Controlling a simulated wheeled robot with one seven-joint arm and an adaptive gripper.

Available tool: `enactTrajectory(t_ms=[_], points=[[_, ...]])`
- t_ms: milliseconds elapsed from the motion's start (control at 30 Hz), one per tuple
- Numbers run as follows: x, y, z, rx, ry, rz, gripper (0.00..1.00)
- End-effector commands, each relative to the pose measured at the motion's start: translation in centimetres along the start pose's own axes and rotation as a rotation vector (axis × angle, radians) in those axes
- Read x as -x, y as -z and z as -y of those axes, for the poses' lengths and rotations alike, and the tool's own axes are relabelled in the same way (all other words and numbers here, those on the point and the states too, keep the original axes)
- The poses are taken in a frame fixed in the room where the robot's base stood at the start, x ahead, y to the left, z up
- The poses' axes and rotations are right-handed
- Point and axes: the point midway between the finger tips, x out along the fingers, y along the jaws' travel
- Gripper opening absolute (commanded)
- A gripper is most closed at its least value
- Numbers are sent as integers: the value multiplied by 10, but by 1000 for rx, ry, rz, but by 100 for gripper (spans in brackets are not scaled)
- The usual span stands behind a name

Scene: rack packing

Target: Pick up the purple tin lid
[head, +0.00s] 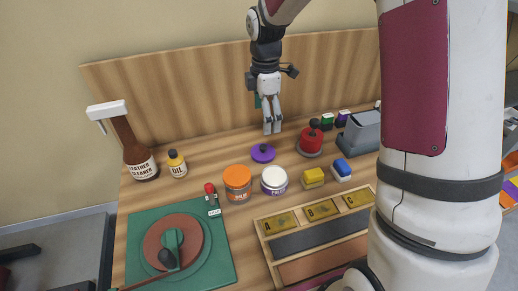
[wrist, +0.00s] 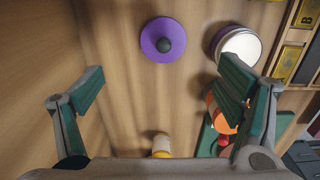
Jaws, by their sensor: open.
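The purple tin lid (head: 263,153) lies flat on the wooden bench, a round disc with a dark knob at its centre. In the wrist view the lid (wrist: 158,44) is at the top middle, ahead of and between the spread fingers. My gripper (head: 271,130) points down above the bench, a little behind and right of the lid in the head view. Its fingers are apart with nothing between them; they show green pads in the wrist view (wrist: 160,88). The lid is not touched by the fingers in the wrist view.
A white-lidded jar (head: 274,181) and an orange-lidded jar (head: 238,184) stand in front of the lid. A red knobbed tin (head: 310,142) is to the right. An oil bottle (head: 177,164) is at left. A compartment tray (head: 262,236) lies in front. The wooden backboard (head: 180,95) rises behind.

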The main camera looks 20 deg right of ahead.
Motion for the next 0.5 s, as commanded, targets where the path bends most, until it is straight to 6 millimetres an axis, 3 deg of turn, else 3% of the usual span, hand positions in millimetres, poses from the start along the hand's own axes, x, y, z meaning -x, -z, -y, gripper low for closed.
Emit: enactTrajectory(t_ms=[233, 500], points=[[-47, 1, 2, -1, 5, 0, 87], [-69, 1, 2, -2, 2, 0, 87]])
